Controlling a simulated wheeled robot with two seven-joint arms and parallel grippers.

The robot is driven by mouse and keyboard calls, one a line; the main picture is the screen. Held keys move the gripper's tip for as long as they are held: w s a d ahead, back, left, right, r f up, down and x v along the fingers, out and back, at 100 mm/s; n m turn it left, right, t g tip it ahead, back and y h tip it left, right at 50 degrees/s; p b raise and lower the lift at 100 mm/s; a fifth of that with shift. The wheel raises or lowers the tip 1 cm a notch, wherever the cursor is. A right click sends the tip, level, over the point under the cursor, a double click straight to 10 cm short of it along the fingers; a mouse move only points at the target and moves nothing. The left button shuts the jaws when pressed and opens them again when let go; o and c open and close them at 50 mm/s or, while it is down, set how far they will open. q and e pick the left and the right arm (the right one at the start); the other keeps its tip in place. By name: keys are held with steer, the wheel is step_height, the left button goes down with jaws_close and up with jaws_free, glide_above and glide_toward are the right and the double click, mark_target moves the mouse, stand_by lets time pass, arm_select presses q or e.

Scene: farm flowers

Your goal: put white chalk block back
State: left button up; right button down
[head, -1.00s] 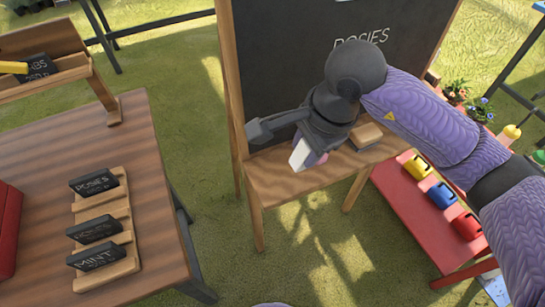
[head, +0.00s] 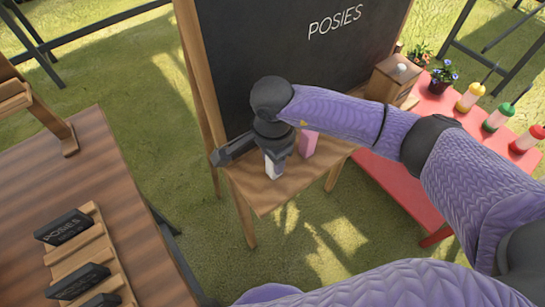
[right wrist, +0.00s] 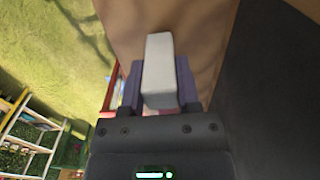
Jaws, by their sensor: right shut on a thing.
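My right gripper (head: 274,158) is shut on the white chalk block (head: 273,168). It holds the block upright over the left part of the wooden easel ledge (head: 265,198); whether the block touches the ledge is unclear. The right wrist view also shows the white chalk block (right wrist: 160,72) between the two fingers. A pink block (head: 308,143) stands on the ledge to the right of the gripper. My left gripper is not in view.
The blackboard (head: 320,65) reading POSIES rises behind the ledge. A wooden box (head: 395,78) with a whitish top piece stands at the right. A red table (head: 400,185) carries bottles and a flower pot. A wooden table (head: 90,165) with sign blocks is at left.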

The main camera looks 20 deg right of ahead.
steer(key=shift+f, duration=0.15)
steer(key=c, duration=0.6)
jaws_free()
steer(key=shift+o, duration=1.1)
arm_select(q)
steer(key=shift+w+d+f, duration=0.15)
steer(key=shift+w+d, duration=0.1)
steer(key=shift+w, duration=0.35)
arm_select(e)
steer(key=shift+o, duration=0.3)
steer(key=shift+r, duration=0.3)
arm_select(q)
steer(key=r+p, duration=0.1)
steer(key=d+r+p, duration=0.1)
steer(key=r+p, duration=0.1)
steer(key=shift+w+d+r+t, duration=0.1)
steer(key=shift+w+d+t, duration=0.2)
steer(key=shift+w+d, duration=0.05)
arm_select(e)
step_height(320, 180, up, 12)
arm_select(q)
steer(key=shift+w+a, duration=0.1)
arm_select(e)
steer(key=shift+f, duration=0.15)
